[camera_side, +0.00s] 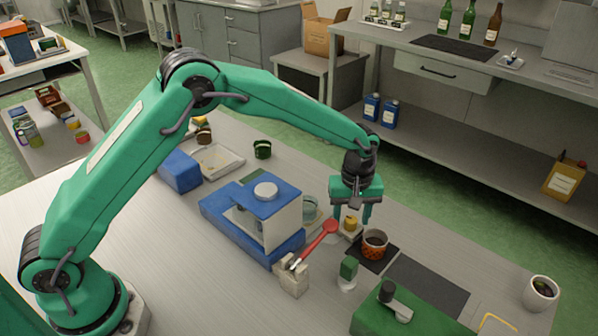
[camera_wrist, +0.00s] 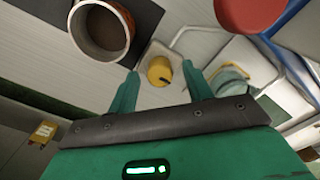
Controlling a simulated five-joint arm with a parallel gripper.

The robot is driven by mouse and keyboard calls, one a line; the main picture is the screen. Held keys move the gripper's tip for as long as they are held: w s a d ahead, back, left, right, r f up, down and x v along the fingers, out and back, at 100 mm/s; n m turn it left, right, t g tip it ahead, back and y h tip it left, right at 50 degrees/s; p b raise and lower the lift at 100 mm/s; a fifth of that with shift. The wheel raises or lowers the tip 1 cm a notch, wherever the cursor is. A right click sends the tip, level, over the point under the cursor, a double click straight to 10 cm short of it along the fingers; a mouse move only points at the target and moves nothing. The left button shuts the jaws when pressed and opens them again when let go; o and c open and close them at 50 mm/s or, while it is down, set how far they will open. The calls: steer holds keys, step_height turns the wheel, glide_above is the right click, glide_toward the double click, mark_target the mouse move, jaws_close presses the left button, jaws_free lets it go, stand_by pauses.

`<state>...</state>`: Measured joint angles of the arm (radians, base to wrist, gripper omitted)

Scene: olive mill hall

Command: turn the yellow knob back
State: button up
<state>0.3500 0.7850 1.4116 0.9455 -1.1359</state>
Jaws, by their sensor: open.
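The yellow knob (camera_side: 350,225) sits on a small pale base on the table, beside the blue machine. It also shows in the wrist view (camera_wrist: 159,70), with a dark mark at its lower edge. My gripper (camera_side: 351,214) points down over the knob with its fingers apart. In the wrist view the two green fingers (camera_wrist: 160,76) appear on either side of the knob. I cannot tell whether either finger touches it. Nothing is held.
An orange-brown cup (camera_side: 374,246) stands on a dark mat close to the knob. A red spoon (camera_side: 321,238) rests on a pale block (camera_side: 290,279) at the left. A green-topped piece (camera_side: 348,268) stands in front. The blue machine (camera_side: 222,215) is at the left.

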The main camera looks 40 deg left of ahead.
steer(key=shift+f, duration=0.15)
steer(key=c, duration=1)
